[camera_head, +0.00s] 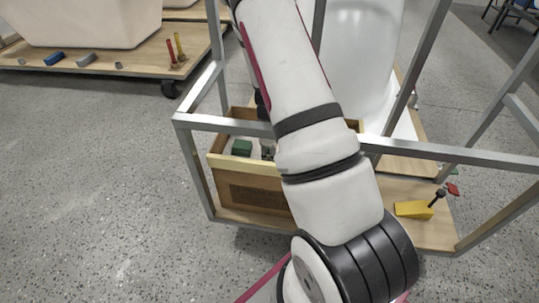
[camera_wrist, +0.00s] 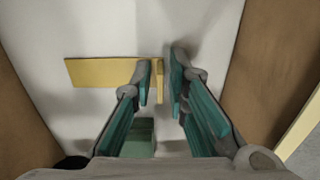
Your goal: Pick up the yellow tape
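A yellow piece (camera_wrist: 100,72), which I take to be the yellow tape, lies in the wooden box in the wrist view. It shows as a long flat band left of the fingers, with a narrow upright strip between the fingertips. My gripper (camera_wrist: 162,80) points down into the box. Its teal-padded fingers are partly open, one on each side of the narrow strip, with small gaps visible. I cannot tell the height of the fingertips over it. In the head view my arm hides the gripper and this yellow piece.
A green block (camera_wrist: 138,136) lies in the box near my left finger; it also shows in the head view (camera_head: 241,148). The box's wooden walls (camera_head: 250,192) stand close on both sides. Metal frame bars (camera_head: 200,122) surround it. A yellow wedge (camera_head: 413,210) lies on the board at right.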

